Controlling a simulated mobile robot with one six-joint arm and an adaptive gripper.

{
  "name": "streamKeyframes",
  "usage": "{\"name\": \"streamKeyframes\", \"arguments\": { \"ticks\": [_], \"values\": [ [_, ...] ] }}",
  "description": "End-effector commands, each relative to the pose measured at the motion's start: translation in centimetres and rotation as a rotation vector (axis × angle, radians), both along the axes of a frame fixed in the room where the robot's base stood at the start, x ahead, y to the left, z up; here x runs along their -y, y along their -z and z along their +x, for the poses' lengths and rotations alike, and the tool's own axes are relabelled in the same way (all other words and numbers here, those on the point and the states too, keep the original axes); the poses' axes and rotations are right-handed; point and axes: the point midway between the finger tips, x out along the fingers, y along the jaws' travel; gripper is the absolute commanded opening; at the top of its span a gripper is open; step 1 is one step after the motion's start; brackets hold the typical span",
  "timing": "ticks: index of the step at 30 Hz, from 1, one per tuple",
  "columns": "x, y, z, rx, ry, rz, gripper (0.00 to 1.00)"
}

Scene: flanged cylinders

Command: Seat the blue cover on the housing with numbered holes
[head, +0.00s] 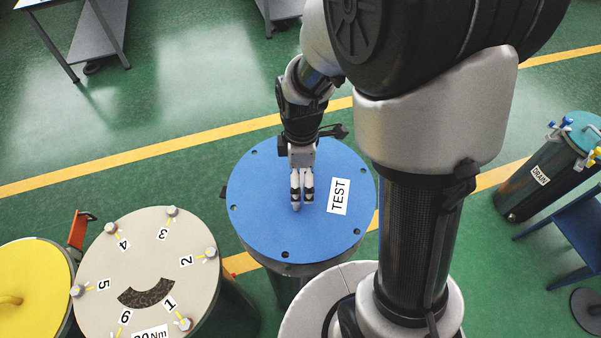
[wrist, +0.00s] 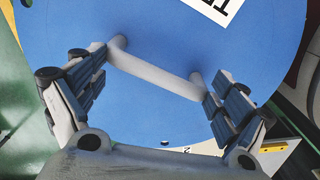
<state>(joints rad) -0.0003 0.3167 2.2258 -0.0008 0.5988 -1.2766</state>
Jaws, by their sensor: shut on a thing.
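The blue cover (head: 265,185) is a round disc with a white TEST label and several small holes near its rim. It lies over a grey cylinder (head: 290,268), whose top face is hidden; I cannot tell whether a gap separates them. My gripper (head: 302,204) is above the cover's middle, shut on its pale bar handle (wrist: 155,72), which shows between the fingers in the wrist view. Numbers show only on the beige-topped cylinder (head: 130,250) at left, labelled 1 to 6 beside bolts with yellow marks. No numbered holes show under the cover.
A yellow-topped cylinder (head: 35,285) stands at far left, with an orange lever (head: 77,230) beside it. A grey table (head: 85,35) is at upper left. Green floor beyond the cover is clear.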

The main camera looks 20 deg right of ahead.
Motion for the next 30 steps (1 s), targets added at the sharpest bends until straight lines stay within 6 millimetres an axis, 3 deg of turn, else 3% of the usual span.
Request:
{"name": "streamKeyframes", "arguments": {
  "ticks": [16, 30],
  "values": [
    [0.0, 0.1, 0.1, 0.003, -0.008, 0.0, 0.27],
    [0.0, 3.3, 0.1, 0.003, -0.008, 0.0, 0.27]
  ]
}}
